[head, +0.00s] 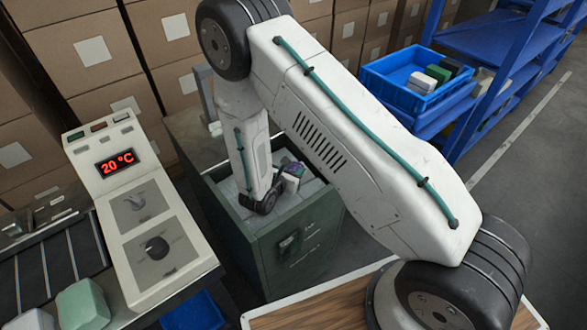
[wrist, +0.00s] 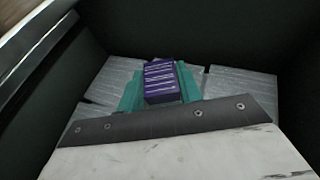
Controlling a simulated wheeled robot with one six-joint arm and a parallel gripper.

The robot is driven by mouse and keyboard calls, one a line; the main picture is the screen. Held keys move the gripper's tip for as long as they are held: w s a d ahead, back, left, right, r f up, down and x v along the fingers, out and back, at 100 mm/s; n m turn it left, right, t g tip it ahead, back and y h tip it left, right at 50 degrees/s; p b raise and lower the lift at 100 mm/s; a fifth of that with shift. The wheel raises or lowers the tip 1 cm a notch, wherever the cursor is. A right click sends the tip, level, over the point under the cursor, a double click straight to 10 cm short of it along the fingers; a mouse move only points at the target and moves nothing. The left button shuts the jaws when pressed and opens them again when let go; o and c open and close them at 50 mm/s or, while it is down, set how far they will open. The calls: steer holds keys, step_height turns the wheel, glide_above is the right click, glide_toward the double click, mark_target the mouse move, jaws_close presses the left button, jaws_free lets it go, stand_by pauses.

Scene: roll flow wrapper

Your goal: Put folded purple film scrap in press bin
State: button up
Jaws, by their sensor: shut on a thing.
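The folded purple film scrap (wrist: 161,80) is a small purple block with pale stripes, seen in the wrist view between the teal fingers of my gripper (wrist: 160,90). My gripper is shut on it. In the head view the scrap (head: 290,167) shows only in part beside my wrist. The press bin (head: 305,262) appears to be the dark green open-topped box with a front handle. My gripper and the scrap are inside its opening, above grey-white flat pieces (wrist: 243,84). I cannot tell whether the scrap touches them.
The bin's dark walls stand close around my gripper. A control panel (head: 150,235) reading 20 °C stands to the left, beside a conveyor with a pale green block (head: 82,305). A blue crate (head: 405,92) with several small blocks sits on blue shelving at upper right. Boxes are stacked behind.

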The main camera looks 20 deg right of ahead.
steer(key=shift+f, duration=0.2)
steer(key=o, duration=1)
steer(key=shift+s, duration=0.1)
steer(key=shift+c, duration=0.2)
